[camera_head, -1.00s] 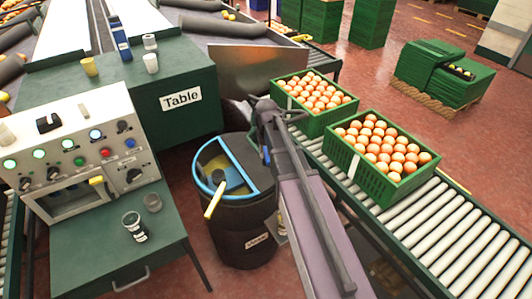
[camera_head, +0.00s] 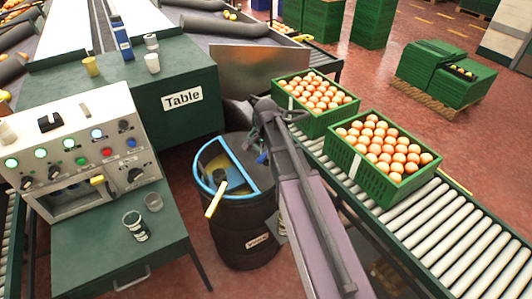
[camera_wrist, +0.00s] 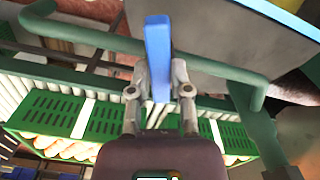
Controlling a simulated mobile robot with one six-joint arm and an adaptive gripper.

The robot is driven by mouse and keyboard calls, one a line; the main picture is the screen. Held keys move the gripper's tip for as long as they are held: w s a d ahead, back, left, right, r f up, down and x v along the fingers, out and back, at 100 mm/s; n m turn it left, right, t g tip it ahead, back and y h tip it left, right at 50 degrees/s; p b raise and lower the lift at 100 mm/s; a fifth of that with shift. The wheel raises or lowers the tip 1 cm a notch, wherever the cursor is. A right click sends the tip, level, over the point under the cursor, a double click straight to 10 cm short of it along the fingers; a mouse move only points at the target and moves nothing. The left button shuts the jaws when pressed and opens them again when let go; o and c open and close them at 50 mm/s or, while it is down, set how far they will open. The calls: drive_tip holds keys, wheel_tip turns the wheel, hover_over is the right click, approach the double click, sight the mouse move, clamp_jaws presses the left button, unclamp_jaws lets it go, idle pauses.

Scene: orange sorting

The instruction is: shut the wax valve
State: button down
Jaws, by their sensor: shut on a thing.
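A blue lever-like handle (camera_wrist: 158,50) stands upright between my fingers in the wrist view. I take it for the wax valve's handle. My gripper (camera_wrist: 159,88) is shut on it, one finger touching each side. The valve's body and pipe connection are hidden or cannot be made out.
A black bin (camera_head: 245,240) with a blue rim holds a yellow-handled tool (camera_head: 213,200). Green crates of oranges (camera_head: 372,188) stand on the roller conveyor (camera_head: 450,240). A control panel (camera_head: 90,120) and the green table (camera_head: 190,125) are at left. A green pipe (camera_wrist: 90,35) runs close to my fingers.

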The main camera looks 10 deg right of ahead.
drive_tip(key=shift+m, duration=1.9)
drive_tip(key=c, duration=0.6)
unclamp_jaws()
drive_tip(key=shift+o, duration=0.2)
drive_tip(key=shift+n, duration=0.4)
